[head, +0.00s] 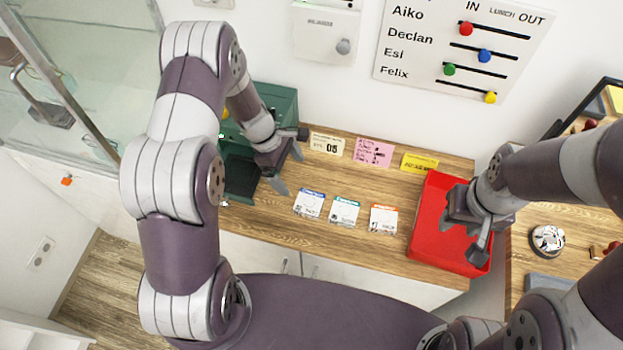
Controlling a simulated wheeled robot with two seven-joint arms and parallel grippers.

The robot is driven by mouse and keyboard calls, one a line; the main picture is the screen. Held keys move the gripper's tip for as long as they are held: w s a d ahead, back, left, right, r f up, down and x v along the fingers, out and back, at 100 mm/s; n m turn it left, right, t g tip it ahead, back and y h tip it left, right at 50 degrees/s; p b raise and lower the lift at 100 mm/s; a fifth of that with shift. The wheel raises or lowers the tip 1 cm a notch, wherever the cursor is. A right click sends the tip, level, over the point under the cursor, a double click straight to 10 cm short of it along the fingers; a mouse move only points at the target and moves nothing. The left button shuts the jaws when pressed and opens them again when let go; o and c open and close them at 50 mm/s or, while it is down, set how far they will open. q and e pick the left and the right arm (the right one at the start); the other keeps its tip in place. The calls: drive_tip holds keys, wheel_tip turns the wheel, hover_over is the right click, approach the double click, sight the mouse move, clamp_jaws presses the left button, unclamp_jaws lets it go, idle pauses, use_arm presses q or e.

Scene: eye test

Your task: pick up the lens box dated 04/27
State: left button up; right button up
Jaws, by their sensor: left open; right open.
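Three small white lens boxes lie in a row on the wooden counter (260,222): one with a blue top band (309,204), one with a teal band (344,212), and one with an orange band (383,219). Their printed dates are too small to read, so I cannot tell which is 04/27. My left gripper (288,170) is open and empty, up and left of the blue-banded box. My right gripper (463,238) is open and empty over the red tray (425,222), right of the orange-banded box.
Behind the boxes are a cream card (327,144) reading 05, a pink card (373,152) and a yellow card (420,162). A dark green case (275,98) stands at the left, partly behind my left arm. A name board (460,40) hangs on the wall.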

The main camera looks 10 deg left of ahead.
sight(309, 202)
use_arm(q)
drive_tip(key=f, duration=0.1)
drive_tip(key=s+d+f, duration=0.2)
drive_tip(key=f, duration=0.1)
drive_tip(key=shift+d+p, duration=0.25)
drive_tip(key=shift+p, duration=0.15)
drive_tip(key=f, duration=0.2)
drive_tip(key=w+d+f+p, duration=0.1)
drive_tip(key=shift+f, duration=0.3)
drive_tip(key=p+x, duration=0.1)
drive_tip(key=x, duration=0.2)
drive_tip(key=shift+f, duration=0.35)
drive_tip(key=shift+d+f, duration=0.1)
drive_tip(key=shift+f, duration=0.1)
drive_tip(key=c, duration=1)
use_arm(e)
drive_tip(key=r, duration=0.1)
drive_tip(key=s+r, duration=0.1)
drive_tip(key=r, duration=0.1)
drive_tip(key=shift+s+d, duration=0.15)
drive_tip(key=shift+d, duration=0.05)
